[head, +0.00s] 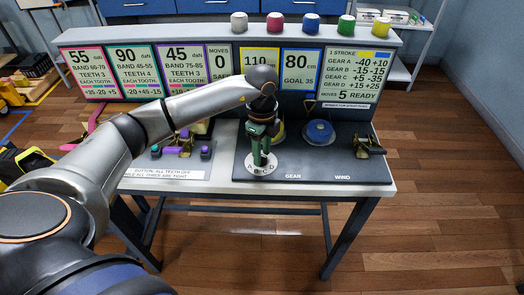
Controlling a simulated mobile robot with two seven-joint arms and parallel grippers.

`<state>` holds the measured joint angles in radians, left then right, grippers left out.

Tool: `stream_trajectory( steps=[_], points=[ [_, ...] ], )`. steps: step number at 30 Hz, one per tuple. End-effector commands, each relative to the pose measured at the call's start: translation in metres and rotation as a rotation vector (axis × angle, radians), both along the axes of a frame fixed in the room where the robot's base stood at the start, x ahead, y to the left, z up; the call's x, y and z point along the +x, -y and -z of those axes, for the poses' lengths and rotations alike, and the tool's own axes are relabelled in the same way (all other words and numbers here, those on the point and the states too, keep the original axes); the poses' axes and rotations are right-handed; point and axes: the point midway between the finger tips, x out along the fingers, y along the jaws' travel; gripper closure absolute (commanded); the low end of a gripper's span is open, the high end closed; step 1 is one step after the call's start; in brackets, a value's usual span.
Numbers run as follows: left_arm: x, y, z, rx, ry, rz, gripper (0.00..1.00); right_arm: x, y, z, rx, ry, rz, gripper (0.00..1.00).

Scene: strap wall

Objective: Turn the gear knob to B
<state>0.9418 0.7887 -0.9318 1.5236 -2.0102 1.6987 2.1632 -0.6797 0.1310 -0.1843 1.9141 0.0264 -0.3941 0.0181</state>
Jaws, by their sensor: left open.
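The gear knob's pale round dial (262,171), with the letters B, C and D visible along its front edge, sits on the dark panel (325,155) above the word GEAR. My left gripper (260,158) points down right over this dial and covers the knob and the back of the dial. Its jaws are open. Whether the fingers touch the knob, and which letter the knob points to, is hidden. The upright board lists gears A to D on a sign (358,75). My right gripper is not in view.
A blue round part (319,131) and a dark winding handle (368,146) stand right of the dial. Small buttons (206,153) and purple parts lie left, partly behind my arm. Several coloured knobs (311,22) top the board. The panel's front right is clear.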

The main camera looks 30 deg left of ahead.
Motion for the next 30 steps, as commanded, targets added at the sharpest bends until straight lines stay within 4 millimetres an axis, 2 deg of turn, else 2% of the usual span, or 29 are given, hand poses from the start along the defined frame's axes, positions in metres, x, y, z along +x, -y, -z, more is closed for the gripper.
stream_trajectory(
  steps=[9, 21, 30],
  points=[
    [-0.0001, 0.0003, 0.0031, -0.001, 0.0, 0.0, 0.56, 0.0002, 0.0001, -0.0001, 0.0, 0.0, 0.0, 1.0],
    [0.0, 0.0004, 0.0026, -0.001, 0.0, 0.001, 1.0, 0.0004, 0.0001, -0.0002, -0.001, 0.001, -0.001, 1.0],
    [0.0, 0.0004, 0.0024, -0.001, 0.0, 0.001, 1.0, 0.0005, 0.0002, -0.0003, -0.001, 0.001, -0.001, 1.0]
  ],
)
